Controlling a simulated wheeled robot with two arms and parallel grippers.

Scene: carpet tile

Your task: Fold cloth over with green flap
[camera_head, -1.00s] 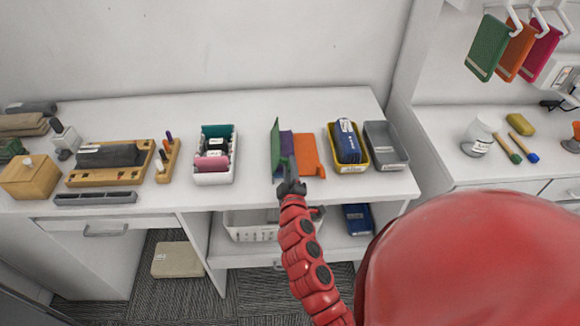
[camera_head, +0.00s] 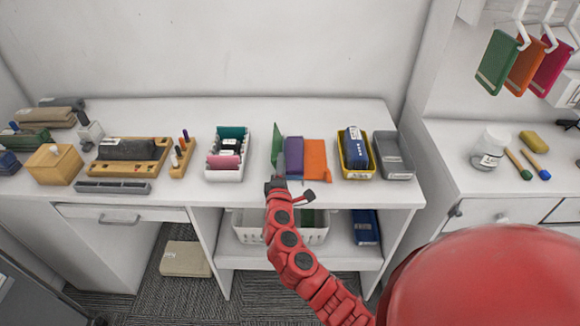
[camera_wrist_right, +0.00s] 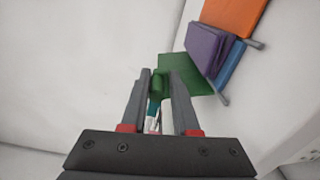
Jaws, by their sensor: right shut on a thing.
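The cloth lies near the front edge of the white counter, with a green flap (camera_head: 277,145) at its left, a purple part (camera_head: 294,155) in the middle and an orange part (camera_head: 316,160) at the right. The green flap stands raised and tilted. My right gripper (camera_head: 289,188) is at the cloth's front left. In the right wrist view, the green flap (camera_wrist_right: 190,75) runs in between my fingers (camera_wrist_right: 164,78), which are shut on it. That view also shows the purple part (camera_wrist_right: 212,50), a blue edge (camera_wrist_right: 233,62) and the orange part (camera_wrist_right: 235,15). My left gripper is not in view.
A yellow bin (camera_head: 343,171) and a grey bin (camera_head: 395,170) stand close right of the cloth. A white bin (camera_head: 224,174) with colored items stands to its left. A shelf with a white basket (camera_head: 250,235) is below the counter.

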